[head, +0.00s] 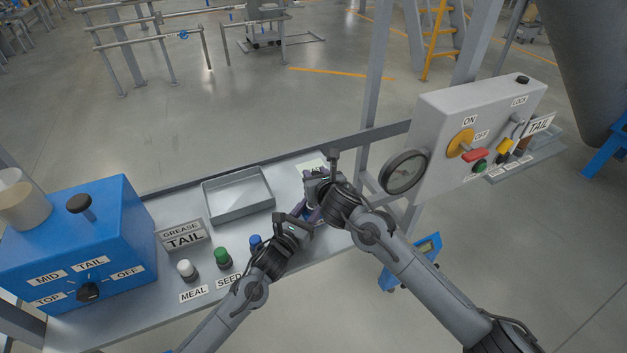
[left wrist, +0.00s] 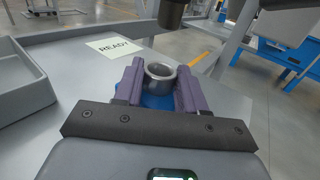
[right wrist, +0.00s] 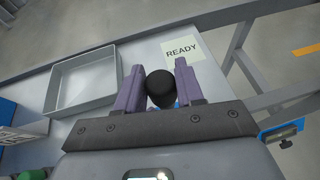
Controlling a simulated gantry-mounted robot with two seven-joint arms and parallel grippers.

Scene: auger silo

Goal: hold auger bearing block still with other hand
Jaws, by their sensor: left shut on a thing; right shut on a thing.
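The bearing block shows in the left wrist view as a grey metal ring (left wrist: 160,70) over a blue body (left wrist: 157,101). My left gripper (head: 305,210) is shut on it, one purple finger on each side. My right gripper (head: 322,182) is just above and beyond the left one in the head view. In the right wrist view its purple fingers (right wrist: 160,72) are shut on a black, round-topped knob (right wrist: 161,90). What lies below the knob is hidden. The grippers hide most of the block in the head view.
An empty grey tray (head: 240,212) lies left of the grippers. A READY card (right wrist: 183,52) lies behind them. A blue selector box (head: 75,240), a GREASE TAIL sign (head: 183,236) and several buttons stand further left. A grey control box (head: 470,130) with a gauge (head: 404,172) stands right.

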